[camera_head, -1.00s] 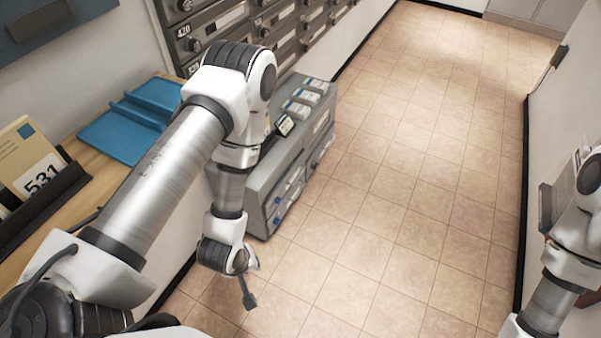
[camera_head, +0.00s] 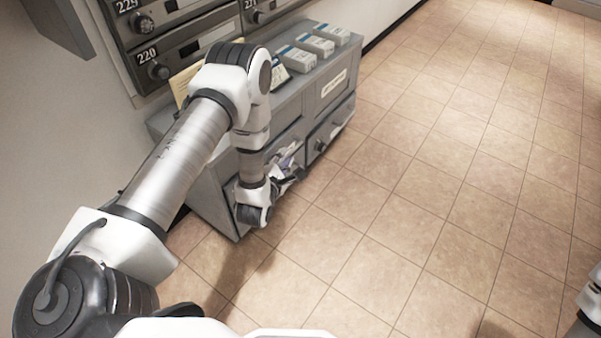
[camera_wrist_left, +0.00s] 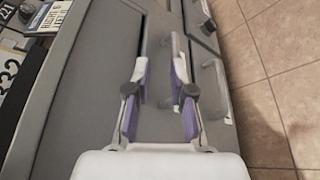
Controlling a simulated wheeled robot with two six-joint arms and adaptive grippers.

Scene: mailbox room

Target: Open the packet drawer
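A grey cabinet (camera_head: 290,109) with drawer fronts and pull handles stands against the wall. My left gripper (camera_head: 287,184) is low at the near part of its front, partly hidden by my wrist. In the left wrist view, my left gripper (camera_wrist_left: 161,88) has its two purple-padded fingers apart, pointing at a grey front panel (camera_wrist_left: 103,75). I cannot read which drawer is the packet drawer. My right gripper is out of view.
Several small boxes (camera_head: 317,45) stand on the cabinet top. Numbered mailboxes (camera_head: 165,70) line the wall above. Open tiled floor (camera_head: 430,190) lies to the right. Part of my right arm shows at the lower right edge.

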